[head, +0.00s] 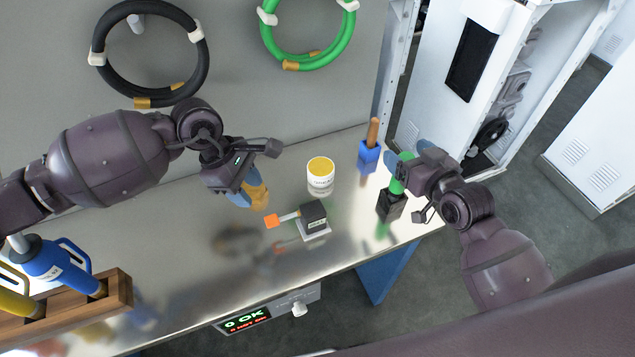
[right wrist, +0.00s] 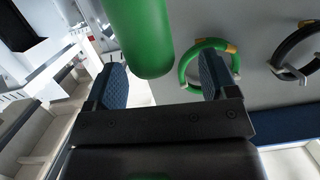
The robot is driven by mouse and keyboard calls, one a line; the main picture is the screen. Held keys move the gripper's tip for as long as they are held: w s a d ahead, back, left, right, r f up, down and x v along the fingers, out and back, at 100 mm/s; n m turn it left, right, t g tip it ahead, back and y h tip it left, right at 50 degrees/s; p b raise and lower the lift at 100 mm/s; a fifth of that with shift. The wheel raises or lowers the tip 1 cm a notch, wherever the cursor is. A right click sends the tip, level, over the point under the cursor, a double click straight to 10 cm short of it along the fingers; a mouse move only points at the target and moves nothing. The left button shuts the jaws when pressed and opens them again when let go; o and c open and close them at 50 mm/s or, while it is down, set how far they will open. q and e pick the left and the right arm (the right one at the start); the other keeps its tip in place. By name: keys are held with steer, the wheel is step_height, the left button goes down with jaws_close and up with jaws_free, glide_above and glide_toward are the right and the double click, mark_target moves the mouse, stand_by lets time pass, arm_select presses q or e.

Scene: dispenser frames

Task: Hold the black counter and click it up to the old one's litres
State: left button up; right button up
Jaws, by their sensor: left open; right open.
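A small black box with a pale label (head: 313,212), which looks like the black counter, sits on a pale base on the metal bench; an orange-tipped lever (head: 272,220) sticks out to its left. Its reading is too small to tell. My left gripper (head: 248,196) is open to the upper left of that lever, with a yellowish piece at its fingers that I cannot identify. My right gripper (head: 407,163) is open at the green handle of a black block (head: 391,206). In the right wrist view the green handle (right wrist: 138,38) is between the open fingers.
A white tub with yellow contents (head: 320,178) and a blue block with a wooden handle (head: 369,157) stand behind. A wooden rack (head: 115,293) with blue and yellow nozzles is at left. A display (head: 245,320) is below the bench front. Hoses hang on the back wall.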

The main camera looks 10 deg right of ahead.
step_height(320, 180, up, 4)
steer(key=w+a, duration=0.1)
steer(key=w, duration=0.2)
steer(key=n+g, duration=1.4)
steer(key=n, duration=0.2)
glide_above(318, 207)
steer(key=w+a, duration=0.1)
steer(key=a, duration=0.1)
steer(key=f, duration=0.7)
steer(key=shift+a, duration=0.2)
steer(key=h, duration=0.1)
steer(key=d+n+h, duration=0.1)
steer(key=s+d+n+g+h, duration=0.1)
steer(key=shift+d+f+h, duration=0.15)
steer(key=shift+f+h, duration=0.15)
step_height(318, 207, down, 11)
steer(key=shift+r, duration=0.2)
steer(key=shift+c, duration=0.3)
steer(key=c, duration=1.1)
steer(key=shift+c, duration=0.2)
